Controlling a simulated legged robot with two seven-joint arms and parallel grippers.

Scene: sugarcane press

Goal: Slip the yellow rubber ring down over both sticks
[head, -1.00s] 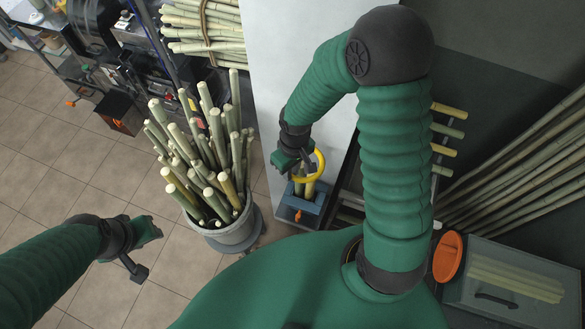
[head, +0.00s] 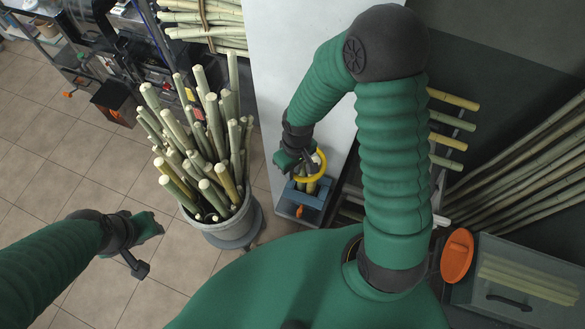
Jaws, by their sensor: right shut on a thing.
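The yellow rubber ring (head: 324,168) is held by my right gripper (head: 303,162), which is shut on its left side. The ring hangs over a small blue holder (head: 303,196) on the white-topped bench. Two short pale sticks (head: 311,186) stand upright in the holder, just under the ring. A stick top seems to show inside the ring, but I cannot tell whether the ring is around both sticks. My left gripper (head: 150,228) is away at the lower left, above the tiled floor; its jaws are too unclear to judge.
A grey bucket (head: 229,228) full of upright canes stands between my arms. A bundle of canes (head: 205,22) lies at the back. A clear box with an orange disc (head: 457,256) is at the lower right. Tiled floor (head: 60,160) is free at the left.

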